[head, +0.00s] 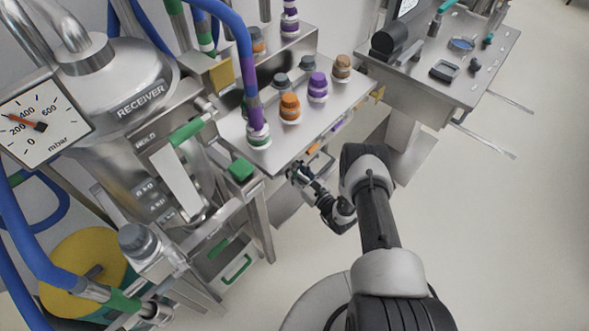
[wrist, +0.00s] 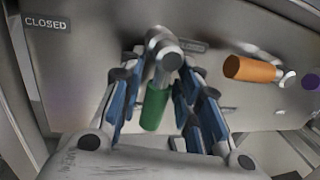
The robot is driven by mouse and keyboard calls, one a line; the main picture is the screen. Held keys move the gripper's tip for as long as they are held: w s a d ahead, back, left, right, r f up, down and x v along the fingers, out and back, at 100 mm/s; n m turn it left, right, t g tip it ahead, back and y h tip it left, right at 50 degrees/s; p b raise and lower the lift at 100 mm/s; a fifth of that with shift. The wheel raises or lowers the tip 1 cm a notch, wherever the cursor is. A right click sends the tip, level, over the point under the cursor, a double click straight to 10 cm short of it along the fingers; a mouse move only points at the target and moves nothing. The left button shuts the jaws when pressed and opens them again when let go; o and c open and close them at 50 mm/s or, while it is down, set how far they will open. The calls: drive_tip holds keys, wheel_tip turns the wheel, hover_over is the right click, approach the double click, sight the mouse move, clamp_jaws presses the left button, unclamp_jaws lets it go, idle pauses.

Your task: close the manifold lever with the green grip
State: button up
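The lever with the green grip (wrist: 155,108) shows in the wrist view, its grip pointing down from a round metal pivot (wrist: 166,52) on a grey panel. My gripper (wrist: 160,72) has one blue-padded finger on each side of the lever, with narrow gaps visible beside the grip; firm contact cannot be made out. A "CLOSED" label (wrist: 46,23) is on the panel at upper left. Another label behind the pivot is partly hidden. In the head view my gripper (head: 299,175) is at the front face of the manifold table (head: 277,160), and the green grip cannot be made out there.
An orange grip (wrist: 251,69) and a purple grip (wrist: 311,81) sit to the right on the panel. They also show in the head view. Capped ports, among them an orange one (head: 290,108), stand on the tabletop. The receiver vessel (head: 105,90) is at left. Open floor lies right.

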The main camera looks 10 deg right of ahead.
clamp_jaws()
